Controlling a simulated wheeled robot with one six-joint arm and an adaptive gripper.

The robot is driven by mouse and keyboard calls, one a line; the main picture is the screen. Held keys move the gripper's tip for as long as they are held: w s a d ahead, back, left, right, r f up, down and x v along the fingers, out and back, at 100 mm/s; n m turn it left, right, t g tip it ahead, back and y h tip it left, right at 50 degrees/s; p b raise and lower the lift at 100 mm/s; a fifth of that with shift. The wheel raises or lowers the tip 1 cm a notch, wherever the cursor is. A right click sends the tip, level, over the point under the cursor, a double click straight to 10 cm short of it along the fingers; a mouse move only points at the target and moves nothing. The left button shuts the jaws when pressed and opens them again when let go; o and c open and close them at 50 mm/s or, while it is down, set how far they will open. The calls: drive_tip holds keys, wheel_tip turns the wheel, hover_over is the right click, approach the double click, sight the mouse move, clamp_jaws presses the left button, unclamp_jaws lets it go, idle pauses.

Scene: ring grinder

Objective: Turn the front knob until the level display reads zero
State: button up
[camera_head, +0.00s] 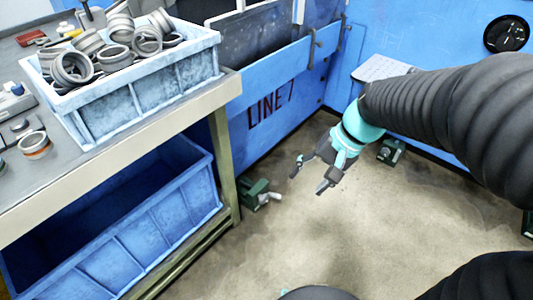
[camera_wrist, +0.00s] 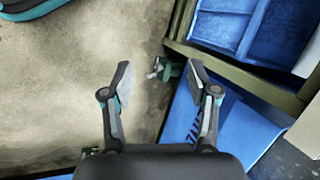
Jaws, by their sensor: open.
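My gripper (camera_head: 308,180) is open and empty, pointing down above the concrete floor in front of the blue machine. In the wrist view my gripper (camera_wrist: 160,78) has its fingers spread wide. A small green block with a pale grey knob or handle (camera_head: 268,198) stands on the floor beside the workbench leg, left of my gripper. It shows in the wrist view between the fingertips as a green block (camera_wrist: 174,70), apart from them and farther down. A second green block (camera_head: 391,151) sits at the machine's base, right of my gripper. I cannot make out a level display reading.
The workbench (camera_head: 222,88) at left holds a blue crate (camera_head: 110,105) of metal rings; another blue crate (camera_head: 130,240) is beneath it. The blue machine wall (camera_head: 290,85) reads "LINE 7". A black round dial (camera_head: 507,34) is at upper right. The middle floor (camera_head: 330,240) is clear.

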sight(266, 200)
drive_tip(key=w+a+f+m+y, duration=0.3)
drive_tip(key=w+f+m+y, duration=0.2)
drive_tip(key=w+f, duration=0.45)
drive_tip(key=w+a+f+m+y, duration=0.3)
drive_tip(key=w+f+m+y, duration=0.2)
drive_tip(key=w+f, duration=0.45)
drive_tip(key=d+f+m+t+b, duration=0.15)
drive_tip(key=f+m+t, duration=0.25)
drive_tip(key=f, duration=0.6)
drive_tip(key=w+d+f+m+t+h+p, duration=0.1)
drive_tip(key=d+f+m+t, duration=0.3)
drive_tip(key=f, duration=0.7)
drive_tip(key=f+m+t+b, duration=0.1)
drive_tip(key=f+m+t, duration=0.3)
drive_tip(key=f, duration=0.6)
drive_tip(key=shift+m+g, duration=0.4)
drive_tip(key=shift+g, duration=0.1)
drive_tip(key=x, duration=1.3)
drive_tip(key=shift+w+a+f, duration=0.15)
drive_tip(key=shift+w+a, duration=0.1)
drive_tip(key=shift+a, duration=0.05)
drive_tip(key=c, duration=0.9)
